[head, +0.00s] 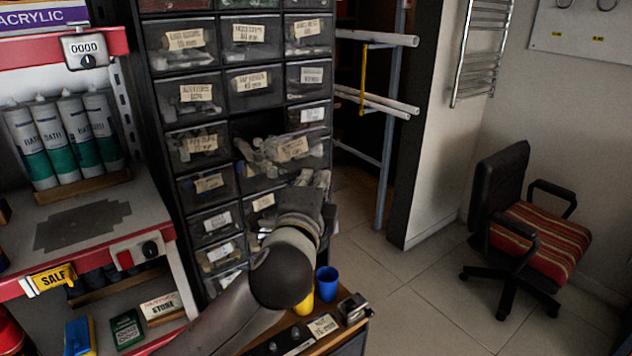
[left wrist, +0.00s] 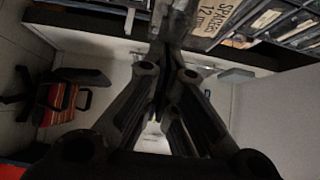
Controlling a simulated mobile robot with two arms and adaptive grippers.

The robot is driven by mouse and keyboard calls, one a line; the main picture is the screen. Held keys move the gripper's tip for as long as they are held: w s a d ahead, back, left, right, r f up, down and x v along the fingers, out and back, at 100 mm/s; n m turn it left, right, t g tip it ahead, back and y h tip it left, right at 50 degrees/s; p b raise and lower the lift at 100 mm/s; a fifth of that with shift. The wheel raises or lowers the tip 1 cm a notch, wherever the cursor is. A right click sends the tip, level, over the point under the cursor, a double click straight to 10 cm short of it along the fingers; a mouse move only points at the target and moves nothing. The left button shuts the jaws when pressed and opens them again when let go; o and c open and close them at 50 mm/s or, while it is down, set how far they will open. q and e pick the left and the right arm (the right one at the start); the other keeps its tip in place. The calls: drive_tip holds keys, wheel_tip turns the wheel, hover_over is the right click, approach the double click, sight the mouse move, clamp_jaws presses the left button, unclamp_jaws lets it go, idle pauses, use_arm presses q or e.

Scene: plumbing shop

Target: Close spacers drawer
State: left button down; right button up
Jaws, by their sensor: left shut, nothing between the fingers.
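The spacers drawer (head: 290,150) is pulled out from the dark drawer cabinet, in its middle column, and its clear tray holds small pale parts. Its label, reading "SPACERS 12 mm" (left wrist: 219,20), shows large in the left wrist view. My left gripper (head: 314,181) is shut and empty, just below and in front of the drawer's front in the head view. In the left wrist view, the fingertips (left wrist: 175,22) are close beside the label. Whether they touch the drawer I cannot tell. My right gripper is not in view.
The other drawers of the cabinet (head: 208,183) around it look shut. Below my left arm, a blue cup (head: 327,284) and a yellow cup (head: 304,303) stand on a wooden top. A shelf with sealant tubes (head: 75,130) is at left. Open floor and a chair (head: 530,235) are at right.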

use_arm(q)
drive_tip(key=w+a+p, duration=0.1)
drive_tip(key=w+a, duration=0.2)
drive_tip(key=w, duration=0.1)
drive_tip(key=w+a+p, duration=0.1)
drive_tip(key=w+a, duration=0.2)
drive_tip(key=w, duration=0.1)
drive_tip(key=w+a+p, duration=0.1)
drive_tip(key=w+a, duration=0.1)
drive_tip(key=w, duration=0.2)
drive_tip(key=shift+a, duration=0.4)
drive_tip(key=shift+r, duration=0.1)
drive_tip(key=shift+a, duration=0.1)
drive_tip(key=shift+r+p, duration=0.1)
drive_tip(key=shift+p, duration=0.2)
